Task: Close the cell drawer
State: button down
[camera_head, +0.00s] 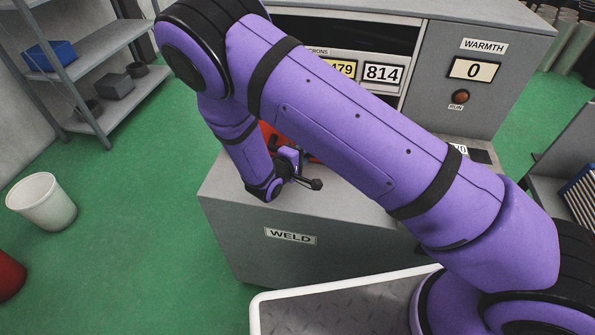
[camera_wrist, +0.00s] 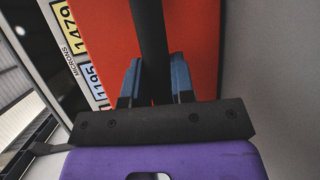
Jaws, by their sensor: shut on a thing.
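In the wrist view a red panel (camera_wrist: 100,35), which looks like the drawer's front, fills the middle. A dark upright bar (camera_wrist: 149,30), which looks like its handle, runs down it. My gripper (camera_wrist: 155,75) has its two blue fingers either side of this bar and is shut on it. In the head view my gripper (camera_head: 290,160) is low behind the grey WELD cabinet's front edge, partly covered by my arm. Only a little red (camera_head: 271,133) shows beside it. How far the drawer stands out is hidden by my arm.
The grey WELD cabinet (camera_head: 235,228) stands below my gripper. Behind it is a machine with number displays (camera_head: 382,75) and a WARMTH panel (camera_head: 484,45). A shelf (camera_head: 110,105) and a white bin (camera_head: 42,205) stand left. Green floor (camera_head: 130,215) between is clear.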

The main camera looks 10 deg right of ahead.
jog(key=w+d, duration=0.1)
jog(key=w, duration=0.4)
jog(key=w+d, duration=0.2)
jog(key=w, duration=0.3)
jog(key=w+d, duration=0.2)
jog(key=w, duration=0.3)
jog(key=shift+d, duration=0.15)
jog(key=c, duration=1)
grip_release()
jog(key=shift+s, duration=0.1)
jog(key=v, duration=1)
jog(key=shift+s+a, duration=0.25)
jog(key=shift+s, duration=0.05)
